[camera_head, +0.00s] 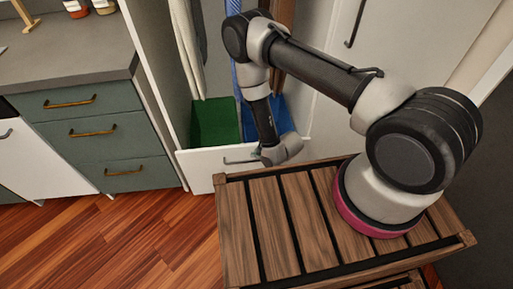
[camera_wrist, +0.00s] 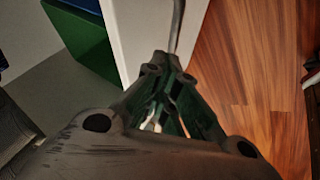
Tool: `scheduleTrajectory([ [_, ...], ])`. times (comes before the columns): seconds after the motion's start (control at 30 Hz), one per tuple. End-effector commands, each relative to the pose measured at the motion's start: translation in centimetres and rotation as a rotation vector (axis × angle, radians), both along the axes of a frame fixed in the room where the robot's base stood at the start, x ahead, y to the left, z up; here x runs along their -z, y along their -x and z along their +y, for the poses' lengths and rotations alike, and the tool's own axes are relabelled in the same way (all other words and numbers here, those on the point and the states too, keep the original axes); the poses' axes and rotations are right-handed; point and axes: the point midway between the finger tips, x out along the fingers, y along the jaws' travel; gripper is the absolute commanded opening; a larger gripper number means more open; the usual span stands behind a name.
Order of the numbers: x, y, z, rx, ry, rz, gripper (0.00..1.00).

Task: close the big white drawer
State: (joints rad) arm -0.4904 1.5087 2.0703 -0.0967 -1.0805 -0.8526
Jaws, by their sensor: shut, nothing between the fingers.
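The big white drawer (camera_head: 200,171) is pulled out at the bottom of a tall white cabinet, its inside showing from above. A thin grey bar handle (camera_head: 240,161) runs along its front. In the wrist view, the drawer's white front (camera_wrist: 135,35) and its handle (camera_wrist: 178,25) are near the fingertips. My gripper (camera_wrist: 165,68) is shut and empty, with its tips at the near end of the visible handle; I cannot tell whether they touch. In the head view, my wrist is at the drawer's front right, and the fingers cannot be made out.
A green bin (camera_head: 214,122) and a blue bin (camera_head: 284,116) sit inside the drawer. Long cloths or poles hang above them. Green drawers (camera_head: 100,130) under a grey counter (camera_head: 60,55) stand at left. The wooden floor (camera_head: 140,235) in front is clear.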

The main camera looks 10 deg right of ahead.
Motion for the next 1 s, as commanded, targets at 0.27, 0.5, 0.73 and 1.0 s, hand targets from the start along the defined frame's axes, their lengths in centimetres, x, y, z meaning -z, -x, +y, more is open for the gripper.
scheduleTrajectory([
  [0.27,0.2,-3.6,-0.1,0.001,0.000,-0.001,0.00],
  [0.5,0.2,-4.2,-0.1,0.000,0.000,0.000,0.00],
  [0.73,0.2,-4.3,-0.1,0.000,0.000,0.000,0.00],
  [1.0,0.2,-8.5,-0.3,0.002,-0.001,-0.003,0.00],
])
